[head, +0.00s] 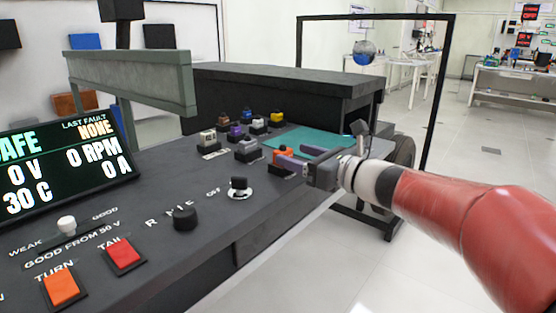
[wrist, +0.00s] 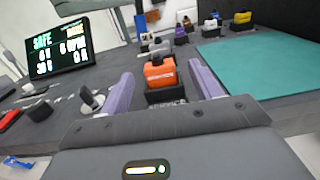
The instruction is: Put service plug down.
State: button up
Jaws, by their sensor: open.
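The orange service plug (head: 284,155) sits upright in a black socket on the dark console top. In the wrist view, the orange plug (wrist: 160,76) stands between the two purple fingers, with its black socket (wrist: 166,95) below it carrying partly legible white lettering. My gripper (head: 291,154) is open, with a finger on each side of the plug. In the wrist view, gaps show between the plug and both fingers of my gripper (wrist: 160,70). The lower front of the socket is partly hidden by the gripper body.
Several coloured plugs in similar sockets, among them a yellow one (head: 277,118), stand behind. A teal mat (head: 302,139) lies just beyond the gripper. A black knob (head: 185,218), a selector (head: 239,188) and a lit display (head: 65,160) are to the left. A grey rail (head: 135,80) rises behind.

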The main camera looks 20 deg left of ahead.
aim_at(279, 150)
jog(key=x, duration=0.6)
jog(key=shift+a+p, duration=0.2)
jog(key=shift+p, duration=0.2)
jog(key=shift+s, duration=0.1)
jog(key=c, duration=1.2)
jog(key=shift+o, duration=0.2)
jog(key=shift+r, duration=0.1)
